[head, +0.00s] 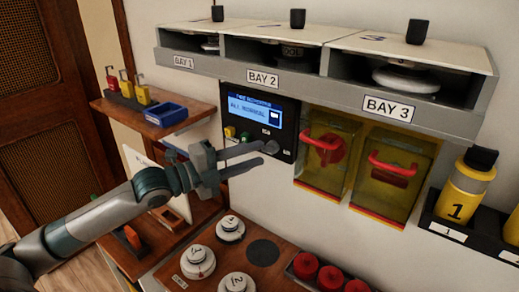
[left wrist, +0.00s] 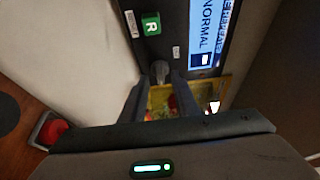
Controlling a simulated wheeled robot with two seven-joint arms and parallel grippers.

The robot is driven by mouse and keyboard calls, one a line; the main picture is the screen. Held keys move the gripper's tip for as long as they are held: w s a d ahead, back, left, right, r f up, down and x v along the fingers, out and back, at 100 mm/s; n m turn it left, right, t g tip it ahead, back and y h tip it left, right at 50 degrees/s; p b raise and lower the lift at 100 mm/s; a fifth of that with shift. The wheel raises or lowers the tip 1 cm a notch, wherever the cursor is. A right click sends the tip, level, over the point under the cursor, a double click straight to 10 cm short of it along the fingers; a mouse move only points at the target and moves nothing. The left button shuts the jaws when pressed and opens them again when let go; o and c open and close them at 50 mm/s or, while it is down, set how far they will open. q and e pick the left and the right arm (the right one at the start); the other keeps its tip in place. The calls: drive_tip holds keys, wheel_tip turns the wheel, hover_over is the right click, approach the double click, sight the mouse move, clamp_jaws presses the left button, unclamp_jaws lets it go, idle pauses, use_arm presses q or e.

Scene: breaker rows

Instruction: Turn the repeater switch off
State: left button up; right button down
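A black panel (head: 286,112) on the wall has a lit blue display (head: 250,107) showing "NORMAL", coloured buttons below it, and a grey rotary knob (head: 272,146) with small white labels. The knob (left wrist: 159,70) also shows in the left wrist view, just ahead of and between my fingertips. My left gripper (head: 262,155) is open in front of the panel's lower part, fingers on either side of the knob. I cannot tell whether they touch it. In the left wrist view my gripper (left wrist: 160,88) holds nothing visible. My right gripper is not in view.
Two yellow see-through covers (head: 390,178) with red handles hang right of the panel. A grey bay shelf (head: 330,75) overhangs it. A wooden shelf (head: 160,120) with a blue bin is at left. Below, a counter (head: 215,275) carries white discs and red cylinders.

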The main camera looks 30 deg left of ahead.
sight(270, 149)
use_arm(q)
drive_tip(key=shift+p+x, duration=0.35)
drive_tip(key=shift+x, duration=0.9)
drive_tip(key=shift+s, duration=0.1)
clamp_jaws()
